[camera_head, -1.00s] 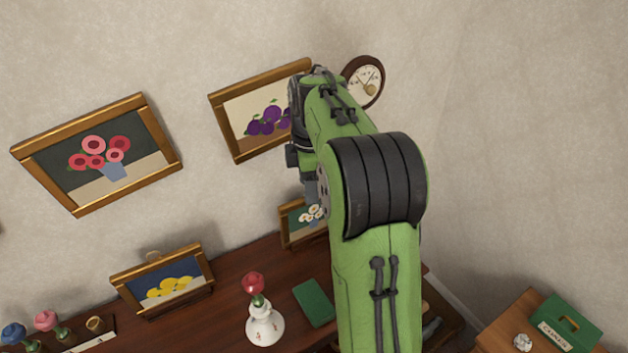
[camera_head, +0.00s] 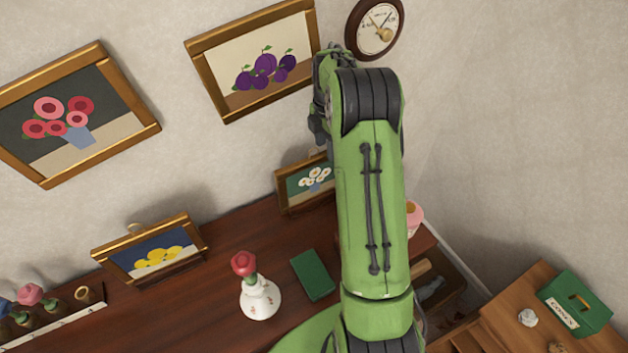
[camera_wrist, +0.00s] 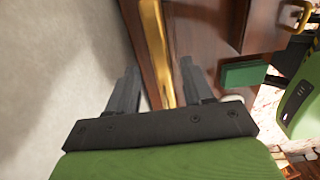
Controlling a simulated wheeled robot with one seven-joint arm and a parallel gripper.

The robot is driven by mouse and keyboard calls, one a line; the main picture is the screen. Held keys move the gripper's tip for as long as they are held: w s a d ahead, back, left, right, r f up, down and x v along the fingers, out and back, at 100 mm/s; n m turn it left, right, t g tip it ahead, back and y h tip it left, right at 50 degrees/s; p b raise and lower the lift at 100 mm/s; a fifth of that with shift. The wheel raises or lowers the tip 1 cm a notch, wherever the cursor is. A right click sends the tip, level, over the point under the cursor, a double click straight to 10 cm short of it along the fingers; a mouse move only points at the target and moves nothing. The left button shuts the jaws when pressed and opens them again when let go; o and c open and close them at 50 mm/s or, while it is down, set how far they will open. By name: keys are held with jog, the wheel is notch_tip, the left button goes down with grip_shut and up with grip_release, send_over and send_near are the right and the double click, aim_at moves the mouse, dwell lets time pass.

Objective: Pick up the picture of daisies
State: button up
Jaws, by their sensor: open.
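The picture of daisies (camera_head: 301,188) is a small gold-framed picture with white flowers on green. It stands on the dark wood surface against the wall, and my arm covers its right part in the head view. In the wrist view a gold frame edge (camera_wrist: 154,35) runs between the fingers of my gripper (camera_wrist: 158,72). The gripper is open, one finger on each side of that edge, and I cannot tell if they touch it. In the head view the fingers are hidden by my arm.
A lemon picture (camera_head: 150,250), a white vase with a red flower (camera_head: 260,297) and a green book (camera_head: 312,275) share the dark wood surface (camera_head: 215,310). A green box (camera_head: 577,305) sits at the lower right.

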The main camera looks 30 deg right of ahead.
aim_at(314, 176)
notch_tip(314, 176, down, 5)
jog(key=shift+d+f+b, duration=0.1)
jog(key=shift+b, duration=0.2)
jog(key=shift+s, duration=0.1)
